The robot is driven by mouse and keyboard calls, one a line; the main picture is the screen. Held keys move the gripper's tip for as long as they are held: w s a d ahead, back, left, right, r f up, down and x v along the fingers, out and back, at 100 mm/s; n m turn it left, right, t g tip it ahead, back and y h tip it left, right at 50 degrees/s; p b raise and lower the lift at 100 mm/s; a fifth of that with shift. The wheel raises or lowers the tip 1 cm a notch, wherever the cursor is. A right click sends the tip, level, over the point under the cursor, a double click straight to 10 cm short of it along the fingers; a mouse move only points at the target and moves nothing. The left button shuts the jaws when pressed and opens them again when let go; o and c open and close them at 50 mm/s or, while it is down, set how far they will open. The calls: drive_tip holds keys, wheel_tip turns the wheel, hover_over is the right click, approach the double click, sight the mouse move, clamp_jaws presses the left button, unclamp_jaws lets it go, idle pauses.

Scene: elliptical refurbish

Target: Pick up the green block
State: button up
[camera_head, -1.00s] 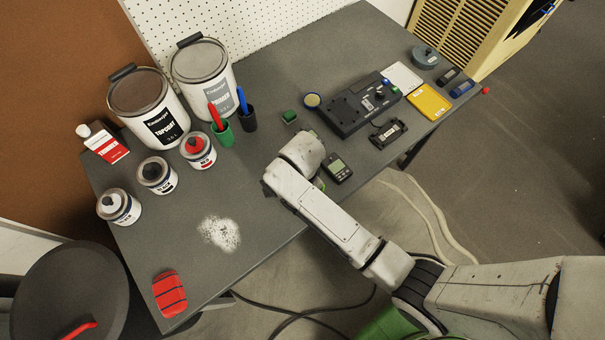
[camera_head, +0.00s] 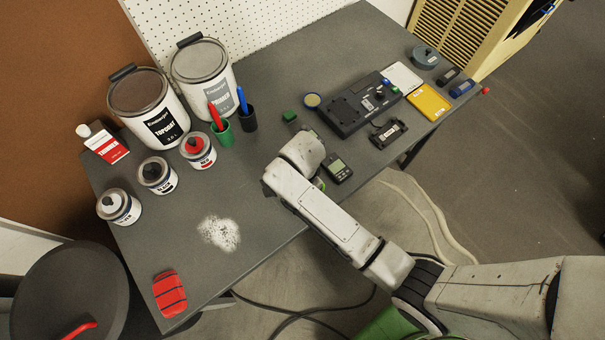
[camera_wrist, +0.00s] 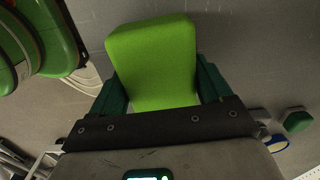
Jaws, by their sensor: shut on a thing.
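The bright green block (camera_wrist: 152,55) fills the middle of the wrist view, between the two dark green fingers of my gripper (camera_wrist: 158,82). The fingers press on its left and right sides, so my gripper is shut on it. In the head view my arm hides the gripper and most of the block.
A small dark green piece (camera_head: 289,116) lies on the grey table (camera_head: 275,75); it also shows in the wrist view (camera_wrist: 297,121). Cans and marker cups stand left.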

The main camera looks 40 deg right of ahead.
drive_tip(key=shift+r, duration=0.55)
drive_tip(key=s+a+r, duration=0.2)
drive_tip(key=s+r, duration=0.4)
drive_tip(key=s+a+r, duration=0.2)
drive_tip(key=s+r, duration=0.4)
drive_tip(key=s, duration=0.1)
drive_tip(key=shift+s+a+b, duration=0.15)
drive_tip(key=shift+a+b, duration=0.15)
drive_tip(key=o, duration=0.5)
drive_tip(key=shift+c, duration=0.2)
drive_tip(key=c, duration=0.3)
drive_tip(key=shift+f, duration=0.1)
drive_tip(key=shift+c, duration=0.2)
